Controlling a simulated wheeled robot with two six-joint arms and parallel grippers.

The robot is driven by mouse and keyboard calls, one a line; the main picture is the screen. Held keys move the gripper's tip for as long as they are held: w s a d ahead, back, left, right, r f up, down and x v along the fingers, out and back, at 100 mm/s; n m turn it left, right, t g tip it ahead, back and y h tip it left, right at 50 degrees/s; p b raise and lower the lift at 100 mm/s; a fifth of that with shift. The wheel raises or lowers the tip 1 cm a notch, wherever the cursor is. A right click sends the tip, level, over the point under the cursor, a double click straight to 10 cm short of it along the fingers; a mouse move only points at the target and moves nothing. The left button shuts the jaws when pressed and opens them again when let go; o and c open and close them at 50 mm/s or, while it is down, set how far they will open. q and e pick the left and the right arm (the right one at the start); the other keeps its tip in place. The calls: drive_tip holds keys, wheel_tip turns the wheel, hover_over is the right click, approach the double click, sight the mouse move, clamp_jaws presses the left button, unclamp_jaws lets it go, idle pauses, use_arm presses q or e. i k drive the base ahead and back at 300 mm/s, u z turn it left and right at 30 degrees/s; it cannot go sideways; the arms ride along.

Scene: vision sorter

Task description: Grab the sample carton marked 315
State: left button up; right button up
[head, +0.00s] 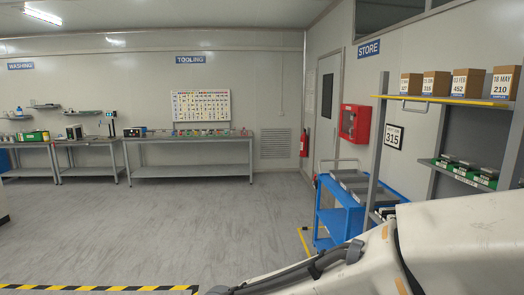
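Several brown sample cartons stand in a row on the yellow-edged top shelf (440,100) at the right. Their white and blue labels face me. The rightmost carton (504,82) reads 18 MAY and 210, and the one left of it (468,83) reads 462. The labels on the second carton from the left (436,84) and the leftmost carton (411,84) are too small to read surely. A framed sign (394,137) on the wall below reads 315. Neither of my grippers is in view; only a white arm link of mine shows at the lower right.
A lower shelf holds green trays (462,172) of dark items. A blue cart (335,214) with grey boxes stands left of the rack, under a red wall box (355,123). Benches (190,141) line the back wall. The grey floor (170,230) ahead is clear.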

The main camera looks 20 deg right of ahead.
sight(437, 84)
drive_tip(key=u, duration=0.25)
drive_tip(key=i, duration=2.05)
drive_tip(key=z, duration=0.45)
drive_tip(key=i, duration=1)
drive_tip(key=z, duration=1.65)
drive_tip(key=i, duration=0.8)
drive_tip(key=z, duration=0.75)
